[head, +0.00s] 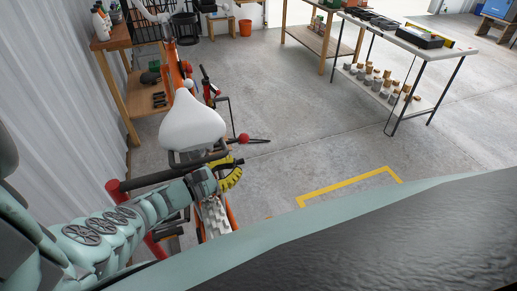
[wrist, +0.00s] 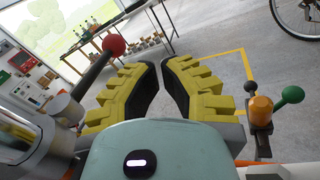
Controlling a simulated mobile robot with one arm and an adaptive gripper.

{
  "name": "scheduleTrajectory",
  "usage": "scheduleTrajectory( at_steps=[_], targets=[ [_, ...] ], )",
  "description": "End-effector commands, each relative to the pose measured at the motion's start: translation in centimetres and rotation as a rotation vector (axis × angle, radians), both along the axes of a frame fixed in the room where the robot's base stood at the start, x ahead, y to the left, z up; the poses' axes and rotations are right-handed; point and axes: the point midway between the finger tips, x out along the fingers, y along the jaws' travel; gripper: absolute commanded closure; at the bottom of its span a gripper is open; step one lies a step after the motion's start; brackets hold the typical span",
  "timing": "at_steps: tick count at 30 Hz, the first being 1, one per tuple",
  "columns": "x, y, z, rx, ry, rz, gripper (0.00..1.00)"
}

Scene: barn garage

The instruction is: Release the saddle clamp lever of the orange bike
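The orange bike (head: 176,75) stands at the left in the head view, with a white saddle (head: 193,122). In the wrist view, a dark lever with a red ball knob (wrist: 113,45) sticks out from a silver post at the left; it looks like the saddle clamp lever. A red knob also shows right of the saddle in the head view (head: 243,138). My gripper (wrist: 165,68), with yellow fingers and black pads, is open and empty. The red knob is left of its fingertips, apart from the pads. In the head view my gripper (head: 232,176) is below the saddle.
A second lever with a green knob (wrist: 292,94) is right of my fingers in the wrist view. A red-ended stand (head: 113,190) is close to my arm. A workbench (head: 400,40) and wooden shelves (head: 120,45) stand farther off. The floor right of the bike is clear.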

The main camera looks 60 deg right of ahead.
Motion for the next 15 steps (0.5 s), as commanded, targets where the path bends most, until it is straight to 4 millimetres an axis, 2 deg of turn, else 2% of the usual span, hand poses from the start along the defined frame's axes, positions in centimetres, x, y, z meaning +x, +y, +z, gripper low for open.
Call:
scheduleTrajectory(
  at_steps=[11, 15],
  targets=[
    [-0.2, 0.6, -0.1, 0.026, -0.017, -0.087, 1.00],
    [0.2, 1.6, -0.2, 0.024, -0.011, -0.082, 1.00]
  ],
)
